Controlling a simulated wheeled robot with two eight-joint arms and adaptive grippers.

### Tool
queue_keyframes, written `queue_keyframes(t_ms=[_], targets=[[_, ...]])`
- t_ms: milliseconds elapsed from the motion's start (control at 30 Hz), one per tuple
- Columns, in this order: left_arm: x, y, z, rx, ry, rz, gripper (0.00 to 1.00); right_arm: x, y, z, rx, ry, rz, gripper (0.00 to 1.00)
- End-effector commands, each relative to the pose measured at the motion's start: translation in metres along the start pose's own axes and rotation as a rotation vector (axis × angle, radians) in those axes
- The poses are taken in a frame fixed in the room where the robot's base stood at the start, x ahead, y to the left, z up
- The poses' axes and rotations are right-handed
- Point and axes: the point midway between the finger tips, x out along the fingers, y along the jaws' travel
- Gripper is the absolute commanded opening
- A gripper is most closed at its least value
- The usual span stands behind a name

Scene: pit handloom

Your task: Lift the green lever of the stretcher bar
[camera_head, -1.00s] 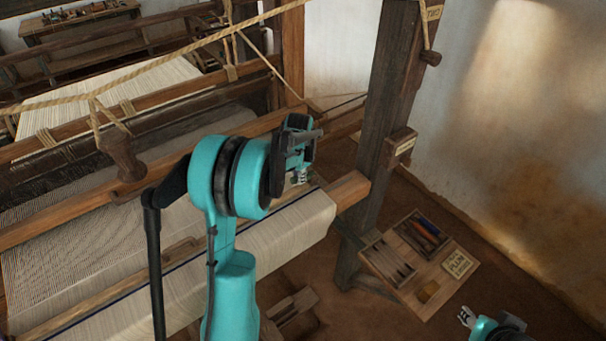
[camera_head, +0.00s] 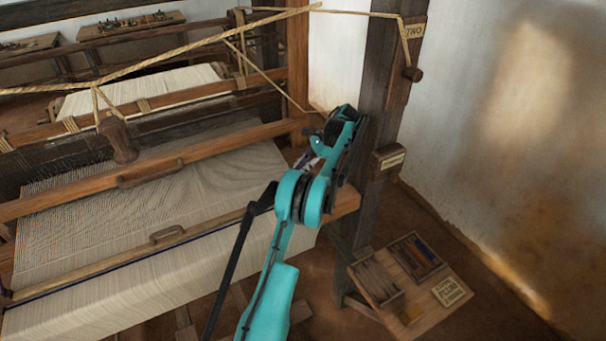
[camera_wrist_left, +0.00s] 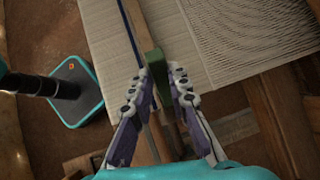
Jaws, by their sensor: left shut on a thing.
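The stretcher bar (camera_head: 100,263) is a pale wooden strip lying across the cream cloth, beside a dark blue stripe. In the left wrist view the brown bar (camera_wrist_left: 139,25) runs up to the green lever (camera_wrist_left: 153,62), a narrow green block between my fingertips. My left gripper (camera_wrist_left: 161,75) is shut on the green lever, with one purple-and-white finger on each side. In the head view my left gripper (camera_head: 305,160) is at the cloth's right edge, near the post; my arm hides the lever there. Whether the lever is raised cannot be told. My right gripper is not in view.
A thick dark post (camera_head: 375,150) stands close to the right of my left arm. A low wooden board with trays (camera_head: 415,255) lies beyond its foot. Ropes (camera_head: 180,50) cross above the loom. Floor at the lower right is clear.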

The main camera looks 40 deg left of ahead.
Motion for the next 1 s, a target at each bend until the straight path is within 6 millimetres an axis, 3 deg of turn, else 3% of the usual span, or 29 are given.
queue_keyframes(t_ms=[600,633,700,1000], targets=[[-0.0001,-0.0006,-0.0006,0.009,-0.044,0.004,0.00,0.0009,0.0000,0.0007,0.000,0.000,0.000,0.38],[-0.0001,-0.0006,-0.0006,0.009,-0.044,0.004,0.19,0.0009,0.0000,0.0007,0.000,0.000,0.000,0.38],[-0.0001,-0.0006,-0.0006,0.008,-0.044,0.004,0.38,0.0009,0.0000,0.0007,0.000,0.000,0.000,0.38],[-0.0007,-0.0007,0.0000,0.008,-0.044,0.004,0.38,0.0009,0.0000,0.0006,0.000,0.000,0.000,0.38]])
